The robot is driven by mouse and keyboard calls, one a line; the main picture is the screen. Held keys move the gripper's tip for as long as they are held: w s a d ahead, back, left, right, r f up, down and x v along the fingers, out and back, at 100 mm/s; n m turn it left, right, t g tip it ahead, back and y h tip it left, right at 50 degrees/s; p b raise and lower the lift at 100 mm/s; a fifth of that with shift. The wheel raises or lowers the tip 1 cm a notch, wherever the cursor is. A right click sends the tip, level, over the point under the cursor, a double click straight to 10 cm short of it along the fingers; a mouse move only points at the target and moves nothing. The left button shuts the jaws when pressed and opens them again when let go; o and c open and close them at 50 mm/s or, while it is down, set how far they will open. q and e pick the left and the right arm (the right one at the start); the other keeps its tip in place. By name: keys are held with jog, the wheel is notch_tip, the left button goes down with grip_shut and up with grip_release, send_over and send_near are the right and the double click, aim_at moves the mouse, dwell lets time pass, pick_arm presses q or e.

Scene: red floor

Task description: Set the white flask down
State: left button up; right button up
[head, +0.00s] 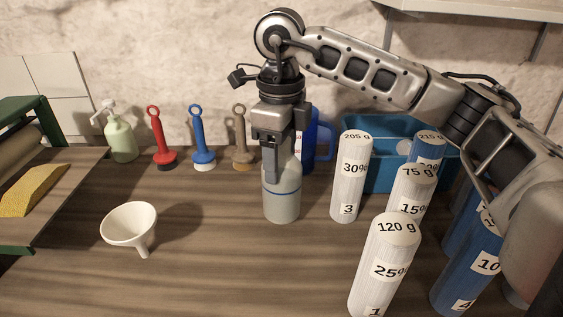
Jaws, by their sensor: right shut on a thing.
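The white flask (281,205) is a pale cylinder with a thin blue band, upright near the middle of the counter (230,270). My right gripper (275,172) points straight down over it and is shut on its upper part, hiding the top. The flask's base appears at the counter surface; I cannot tell whether it touches. My left gripper is not in view.
Right of the flask stand white labelled cylinders (348,180), blue ones (470,265) and a blue bin (380,178). A blue jug (322,140) is close behind. A white funnel (130,225) lies left. The front middle counter is clear.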

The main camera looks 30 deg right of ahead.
jog(key=shift+s+f, duration=0.1)
jog(key=shift+f, duration=1.05)
jog(key=o, duration=1.6)
